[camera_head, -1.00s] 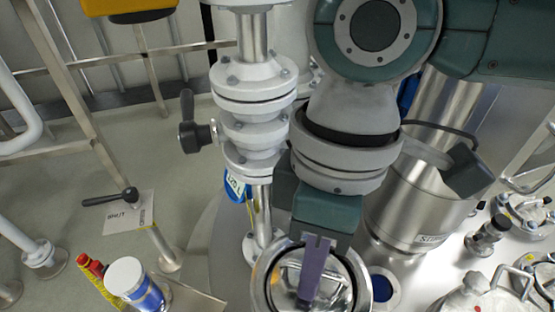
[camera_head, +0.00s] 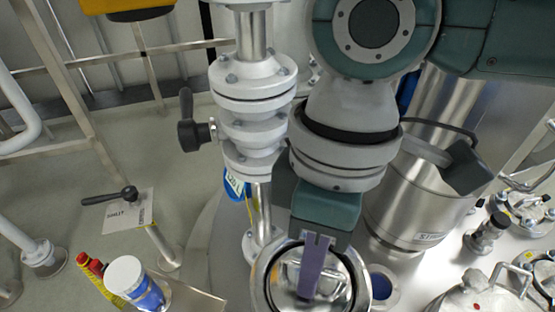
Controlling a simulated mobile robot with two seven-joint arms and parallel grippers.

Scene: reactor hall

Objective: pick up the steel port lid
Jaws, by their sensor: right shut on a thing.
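The steel port lid (camera_head: 338,302) is a round, shiny disc with a bar handle on top, at the bottom centre of the head view. My right gripper (camera_head: 309,290) reaches down over it from above, its purple finger in front of the handle. The gripper is shut on the lid's handle. The finger hides part of the handle. I cannot tell whether the lid is resting or slightly raised. My left gripper is not in view.
A white flanged pipe (camera_head: 253,75) with a black-handled valve stands close left of my right arm. A steel vessel (camera_head: 411,205) stands to the right. A small blue-lined opening (camera_head: 381,285) lies right of the lid. A white-capped blue container (camera_head: 127,275) is lower left.

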